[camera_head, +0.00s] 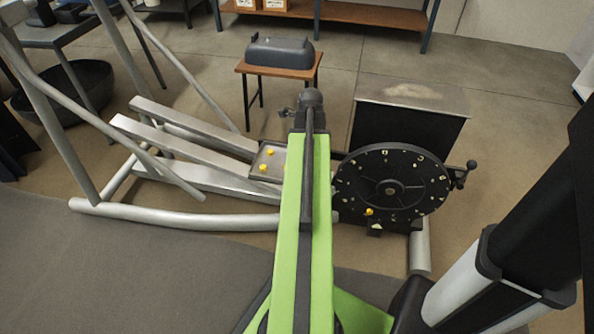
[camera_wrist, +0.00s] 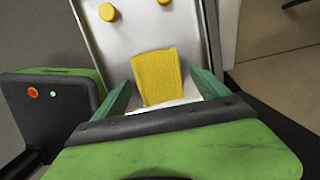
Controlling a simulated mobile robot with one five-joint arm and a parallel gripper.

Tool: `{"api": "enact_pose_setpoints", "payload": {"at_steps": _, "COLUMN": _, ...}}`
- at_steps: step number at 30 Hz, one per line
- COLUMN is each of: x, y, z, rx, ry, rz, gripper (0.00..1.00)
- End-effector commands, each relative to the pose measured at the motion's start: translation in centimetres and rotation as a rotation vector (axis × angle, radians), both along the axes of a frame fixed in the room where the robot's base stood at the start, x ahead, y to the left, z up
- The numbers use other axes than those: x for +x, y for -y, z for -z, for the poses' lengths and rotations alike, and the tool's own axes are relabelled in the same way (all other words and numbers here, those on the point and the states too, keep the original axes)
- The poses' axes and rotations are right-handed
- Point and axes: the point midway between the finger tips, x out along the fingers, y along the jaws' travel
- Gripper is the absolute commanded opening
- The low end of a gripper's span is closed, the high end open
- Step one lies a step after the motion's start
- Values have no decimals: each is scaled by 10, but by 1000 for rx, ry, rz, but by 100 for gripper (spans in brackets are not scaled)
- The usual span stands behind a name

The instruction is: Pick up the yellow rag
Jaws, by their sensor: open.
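The yellow rag (camera_wrist: 157,68) lies on a pale metal tray (camera_wrist: 206,45) in the wrist view. My gripper (camera_wrist: 162,79) is open, with one green finger on each side of the rag's lower part. The fingers look apart from the rag, and the gap in height cannot be told. The near end of the rag is close to my gripper's dark front edge. In the head view my green arm hides the rag and my gripper; the tray (camera_head: 278,148) shows just left of the arm.
Yellow knobs (camera_wrist: 108,12) stand on the tray beyond the rag. In the head view, a black disc (camera_head: 375,170) with a crank stands right of my arm, before a dark box (camera_head: 410,95). Grey metal rails (camera_head: 180,150) run left. A small table (camera_head: 278,70) stands behind.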

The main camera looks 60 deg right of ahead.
Motion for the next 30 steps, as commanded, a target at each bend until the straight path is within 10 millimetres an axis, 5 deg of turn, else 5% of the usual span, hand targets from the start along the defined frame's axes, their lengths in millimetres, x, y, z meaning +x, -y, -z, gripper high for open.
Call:
{"api": "enact_pose_setpoints", "payload": {"at_steps": 1, "x": 1, "y": 0, "z": 12, "rx": 0, "ry": 0, "rz": 0, "gripper": 85}}
{"api": "enact_pose_setpoints", "payload": {"at_steps": 20, "x": 1, "y": 0, "z": 12, "rx": 0, "ry": 0, "rz": 2, "gripper": 85}}
{"api": "enact_pose_setpoints", "payload": {"at_steps": 30, "x": 0, "y": 0, "z": 12, "rx": 0, "ry": 0, "rz": 2, "gripper": 43}}
